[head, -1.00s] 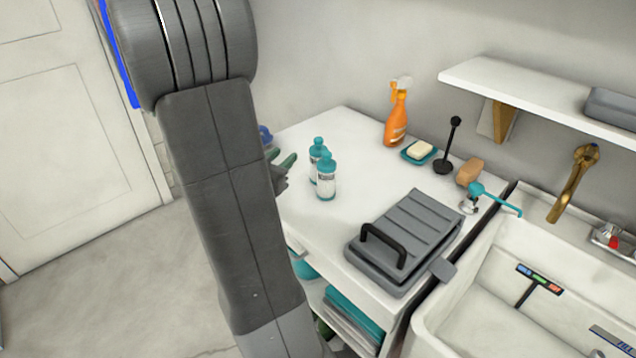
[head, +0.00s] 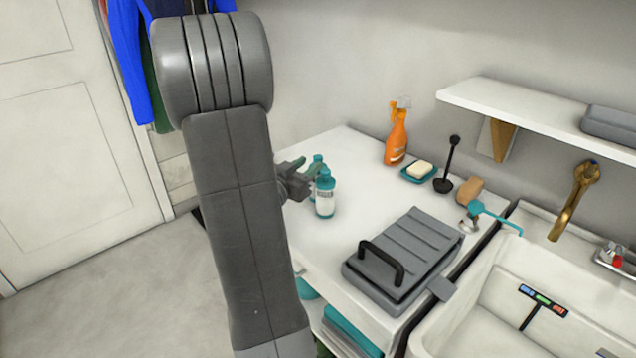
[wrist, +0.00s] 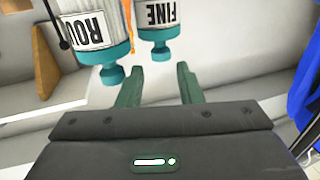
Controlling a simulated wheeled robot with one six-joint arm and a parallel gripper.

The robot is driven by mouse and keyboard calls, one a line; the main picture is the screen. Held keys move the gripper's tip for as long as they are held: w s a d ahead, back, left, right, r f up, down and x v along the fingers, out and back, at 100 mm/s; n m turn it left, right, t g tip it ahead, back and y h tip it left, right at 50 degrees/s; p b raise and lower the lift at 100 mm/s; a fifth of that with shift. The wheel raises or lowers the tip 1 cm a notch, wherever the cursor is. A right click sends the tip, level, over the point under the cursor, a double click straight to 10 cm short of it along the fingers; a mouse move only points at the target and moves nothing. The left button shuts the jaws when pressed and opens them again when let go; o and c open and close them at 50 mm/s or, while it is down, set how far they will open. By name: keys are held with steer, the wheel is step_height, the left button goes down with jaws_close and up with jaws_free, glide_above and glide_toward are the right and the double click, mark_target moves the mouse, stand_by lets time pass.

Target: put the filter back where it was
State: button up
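Two white bottle-shaped cartridges with teal ends stand upright on the counter, a front one (head: 325,198) and a rear one (head: 318,160). In the wrist view they appear upside down: one label starts "ROU" (wrist: 90,30) and the other reads "FINE" (wrist: 157,14). These may be the filters; I cannot tell which one the task means. My gripper (head: 303,170) is just left of the cartridges, partly covering the rear one. In the wrist view its green fingers (wrist: 158,84) are apart with nothing between them, below the FINE cartridge in the picture.
On the white counter (head: 300,240) are a grey lidded case (head: 415,250), an orange spray bottle (head: 396,140), a soap dish (head: 418,175), a black plunger-like tool (head: 447,170) and a brush (head: 469,190). The sink (head: 480,290) is right; a wall shelf (head: 520,105) is above.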

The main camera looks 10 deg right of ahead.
mark_target(315, 159)
steer(key=x, duration=0.4)
steer(key=shift+w+d+f, duration=0.15)
steer(key=shift+w+f, duration=0.05)
steer(key=shift+c, duration=0.4)
jaws_close()
steer(key=shift+r, duration=0.1)
